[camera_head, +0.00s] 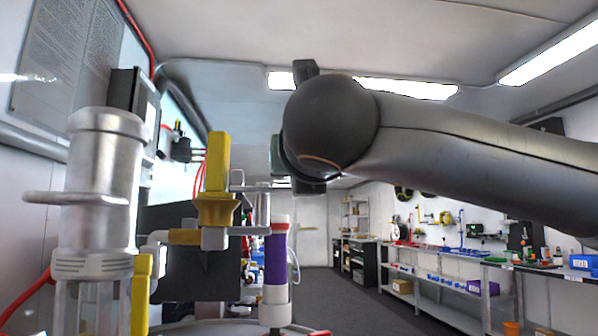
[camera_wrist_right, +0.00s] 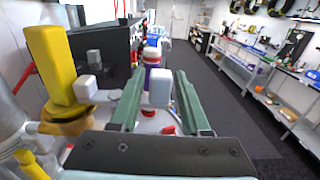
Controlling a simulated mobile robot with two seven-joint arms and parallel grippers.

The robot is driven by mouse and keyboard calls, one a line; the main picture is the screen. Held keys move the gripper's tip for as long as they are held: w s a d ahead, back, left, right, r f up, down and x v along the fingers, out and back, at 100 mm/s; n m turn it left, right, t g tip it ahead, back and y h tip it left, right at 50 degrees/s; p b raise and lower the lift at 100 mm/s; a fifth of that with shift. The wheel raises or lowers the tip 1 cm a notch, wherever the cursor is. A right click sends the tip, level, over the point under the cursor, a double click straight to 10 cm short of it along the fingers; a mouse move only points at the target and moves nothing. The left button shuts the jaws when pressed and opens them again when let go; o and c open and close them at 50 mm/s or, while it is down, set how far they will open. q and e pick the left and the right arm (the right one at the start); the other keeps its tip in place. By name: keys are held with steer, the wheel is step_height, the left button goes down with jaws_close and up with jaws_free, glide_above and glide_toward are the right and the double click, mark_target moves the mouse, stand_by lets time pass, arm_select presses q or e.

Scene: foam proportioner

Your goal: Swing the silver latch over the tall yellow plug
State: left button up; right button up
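The tall yellow plug (camera_head: 217,163) stands upright in a yellow collar (camera_head: 215,209) left of centre in the head view. It is at the left in the right wrist view (camera_wrist_right: 52,62). The silver latch (camera_head: 250,188) is right of the plug and not over its top; in the wrist view its blocky end (camera_wrist_right: 160,88) lies between my right fingers. My right gripper (camera_wrist_right: 160,76) is open, with a gap visible between that end and at least the right finger. In the head view my right gripper (camera_head: 277,157) is mostly hidden by its own wrist. My left gripper is out of view.
A large silver cylinder (camera_head: 103,180) stands left of the plug. A purple-and-white cylinder (camera_head: 277,262) stands to its right, below my right wrist. A shorter yellow part (camera_head: 141,293) is in front. Shelves (camera_head: 420,292) line the far right; the floor aisle (camera_head: 350,305) is clear.

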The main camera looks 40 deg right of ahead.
steer(key=shift+o, duration=0.8)
steer(key=p+v, duration=0.2)
steer(key=v, duration=1)
steer(key=shift+s, duration=0.25)
